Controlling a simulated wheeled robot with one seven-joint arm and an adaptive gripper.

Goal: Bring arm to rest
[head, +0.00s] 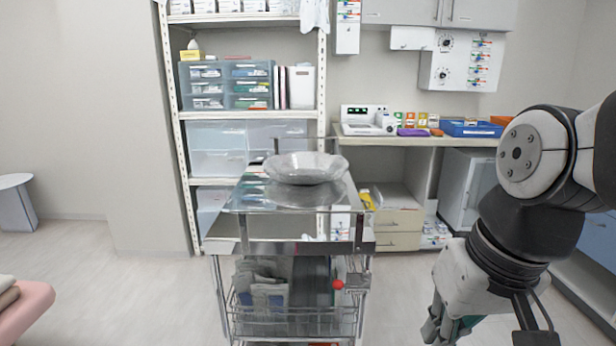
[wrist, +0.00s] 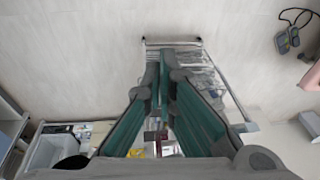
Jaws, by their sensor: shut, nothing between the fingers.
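My arm (head: 525,190) is bent at the right side of the head view, with its lower part pointing down. My gripper (head: 440,328) hangs at the bottom edge, right of the steel cart, and is partly cut off. In the wrist view my gripper (wrist: 161,62) has its green-padded fingers drawn together at the tips, with nothing between them. The fingers cover part of what lies behind them.
A steel cart (head: 285,248) with a metal bowl (head: 305,167) stands ahead, left of my gripper. Shelving (head: 181,140) and a counter (head: 420,142) line the back wall. A pink padded seat (head: 28,310) is at lower left. Floor beside the cart is clear.

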